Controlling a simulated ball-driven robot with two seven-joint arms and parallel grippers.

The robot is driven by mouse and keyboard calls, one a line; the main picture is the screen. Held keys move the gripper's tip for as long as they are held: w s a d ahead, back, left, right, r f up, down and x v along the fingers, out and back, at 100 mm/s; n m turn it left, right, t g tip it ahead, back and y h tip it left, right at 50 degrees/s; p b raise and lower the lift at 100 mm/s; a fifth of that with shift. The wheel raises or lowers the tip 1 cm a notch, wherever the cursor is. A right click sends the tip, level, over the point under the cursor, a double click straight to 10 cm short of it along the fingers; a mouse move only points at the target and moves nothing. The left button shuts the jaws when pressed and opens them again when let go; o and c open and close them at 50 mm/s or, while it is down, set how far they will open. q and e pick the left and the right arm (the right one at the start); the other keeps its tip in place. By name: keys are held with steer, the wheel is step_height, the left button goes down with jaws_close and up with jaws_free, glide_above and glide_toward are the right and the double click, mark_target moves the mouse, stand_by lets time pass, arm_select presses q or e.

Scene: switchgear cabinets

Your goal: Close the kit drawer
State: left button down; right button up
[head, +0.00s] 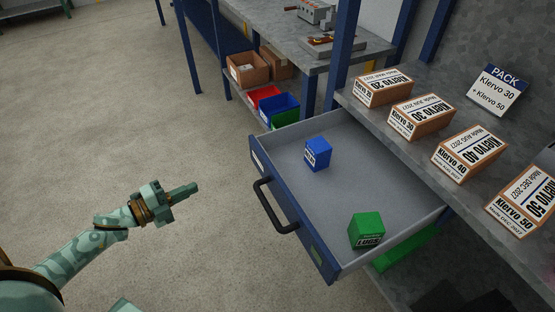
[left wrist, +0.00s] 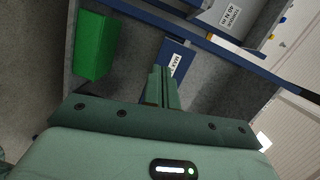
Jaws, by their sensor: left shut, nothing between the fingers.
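The kit drawer (head: 295,222) is pulled out from under the grey shelf, with a blue front and a black bar handle (head: 268,208). Inside it, a small blue box (head: 318,154) stands toward the left and a green box (head: 366,231) toward the near right. My left gripper (head: 194,189) is shut and empty, left of the drawer front and apart from the handle. In the left wrist view, my shut fingers (left wrist: 159,85) point toward blue and grey surfaces, with a green box (left wrist: 95,46) at the upper left. My right gripper is not in view.
Several Klervo cartons (head: 421,115) line the shelf above the drawer, beside a PACK sign (head: 498,90). Another bench (head: 300,58) stands behind, with coloured bins (head: 280,108) and cardboard boxes (head: 247,69) below. The floor (head: 110,130) left of the drawer is clear.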

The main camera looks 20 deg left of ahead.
arm_select(q)
steer(key=d+r+m+h, duration=0.3)
steer(key=d, duration=0.2)
steer(key=b, duration=0.2)
glide_toward(261, 168)
steer(key=shift+m+g, duration=0.3)
steer(key=shift+m, duration=0.1)
steer(key=x, duration=0.6)
steer(key=shift+w+d+r, duration=0.2)
steer(key=shift+w+r, duration=0.05)
steer(key=shift+w, duration=0.1)
